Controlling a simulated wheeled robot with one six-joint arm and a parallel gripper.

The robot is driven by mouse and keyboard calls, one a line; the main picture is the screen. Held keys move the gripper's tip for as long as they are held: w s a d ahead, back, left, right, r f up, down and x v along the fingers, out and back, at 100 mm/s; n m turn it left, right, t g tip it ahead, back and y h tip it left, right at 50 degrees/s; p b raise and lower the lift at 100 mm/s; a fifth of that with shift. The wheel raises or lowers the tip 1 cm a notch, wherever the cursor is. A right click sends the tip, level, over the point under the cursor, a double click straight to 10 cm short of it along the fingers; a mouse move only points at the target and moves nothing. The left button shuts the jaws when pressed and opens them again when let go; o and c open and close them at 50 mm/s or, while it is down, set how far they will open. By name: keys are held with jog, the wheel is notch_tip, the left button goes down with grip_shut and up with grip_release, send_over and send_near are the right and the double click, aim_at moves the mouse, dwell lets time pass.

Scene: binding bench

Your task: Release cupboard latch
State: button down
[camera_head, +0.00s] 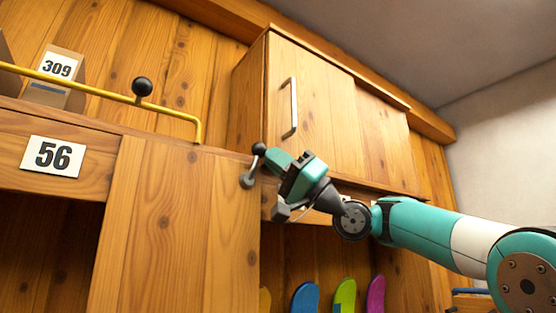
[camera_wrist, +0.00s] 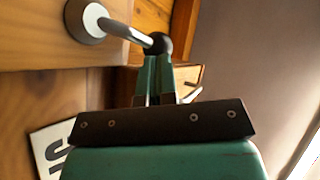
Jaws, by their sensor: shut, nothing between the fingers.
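The latch is a short metal lever (camera_wrist: 125,30) with a round grey base (camera_head: 247,181) and a black ball knob (camera_head: 259,148). It sits on the wooden panel's right edge, left of and below the wall cupboard (camera_head: 318,100). In the wrist view its base (camera_wrist: 85,18) is at the upper left and its knob (camera_wrist: 160,43) is just beyond my fingertips. My gripper (camera_head: 272,157) is shut and empty, its tips right at the knob. I cannot tell whether they touch it. The cupboard door, with a silver bar handle (camera_head: 290,108), looks closed.
A yellow rail (camera_head: 80,83) with a black ball (camera_head: 142,86) runs along the shelf at left. A box marked 309 (camera_head: 55,78) stands behind it. A 56 sign (camera_head: 53,156) is on the front. Coloured rounded boards (camera_head: 344,296) stand below the cupboard.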

jog(key=shift+s+r, duration=0.1)
jog(key=shift+r, duration=0.05)
jog(key=b+v, duration=0.3)
jog(key=v, duration=0.4)
jog(key=w+d+r+b+v, duration=0.1)
jog(key=b+v, duration=0.2)
jog(key=v, duration=0.4)
jog(key=shift+d+r+b, duration=0.3)
jog(key=shift+a, duration=0.1)
